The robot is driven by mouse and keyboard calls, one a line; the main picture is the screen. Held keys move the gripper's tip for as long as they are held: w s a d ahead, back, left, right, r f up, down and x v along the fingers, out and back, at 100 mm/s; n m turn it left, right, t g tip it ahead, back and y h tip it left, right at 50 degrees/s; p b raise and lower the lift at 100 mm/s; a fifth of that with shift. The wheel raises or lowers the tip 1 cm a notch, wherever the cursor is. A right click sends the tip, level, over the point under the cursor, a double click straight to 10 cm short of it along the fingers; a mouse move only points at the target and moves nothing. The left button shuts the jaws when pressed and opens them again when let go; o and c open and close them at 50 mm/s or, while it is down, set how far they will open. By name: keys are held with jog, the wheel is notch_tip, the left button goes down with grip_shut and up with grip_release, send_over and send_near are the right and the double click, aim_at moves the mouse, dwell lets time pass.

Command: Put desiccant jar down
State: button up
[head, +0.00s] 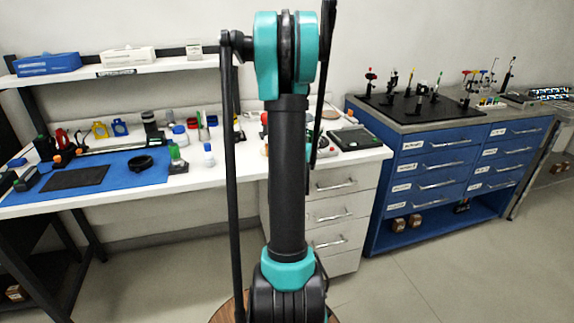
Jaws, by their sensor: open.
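Only the head view is given. My arm stands upright across the middle of the picture, and my gripper is not in view. I cannot tell for certain which item is the desiccant jar. A small white jar with a blue lid (180,136) stands on the white bench (232,173), towards its back. A small white bottle with a blue cap (209,157) stands nearer the front, right of the blue mat (146,178). My arm hides part of the bench top behind it.
The blue mat bears a dark pad (77,178) and a black ring (140,163). A green-topped bottle (175,153) stands by its right edge. A flat dark device (354,138) lies at the bench's right end. A blue drawer cabinet (440,172) stands further right. The bench's front strip looks clear.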

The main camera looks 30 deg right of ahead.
jog(key=s+a+m, duration=0.1)
jog(key=m, duration=0.1)
jog(key=s+a+m+g, duration=0.1)
jog(key=a+m, duration=0.1)
jog(key=m, duration=0.1)
jog(key=a+f+m+y, duration=0.1)
jog(key=a+m, duration=0.1)
jog(key=shift+s+a+f+g, duration=0.1)
jog(key=shift+s+a+g, duration=0.05)
jog(key=shift+s+g, duration=0.2)
jog(key=s+a+f+m+g+y, duration=0.1)
jog(key=s+a+f+m+y, duration=0.3)
jog(key=a, duration=0.6)
jog(key=s+a+f+m+g+y, duration=0.2)
jog(key=s+a+f+m+y, duration=0.2)
jog(key=s+a+m, duration=0.4)
jog(key=s+a+f+m+g+y, duration=0.2)
jog(key=s+a+f+m+y, duration=0.3)
jog(key=a, duration=0.9)
jog(key=shift+s+f+m, duration=0.6)
jog(key=shift+f+m, duration=0.1)
jog(key=shift+m, duration=0.1)
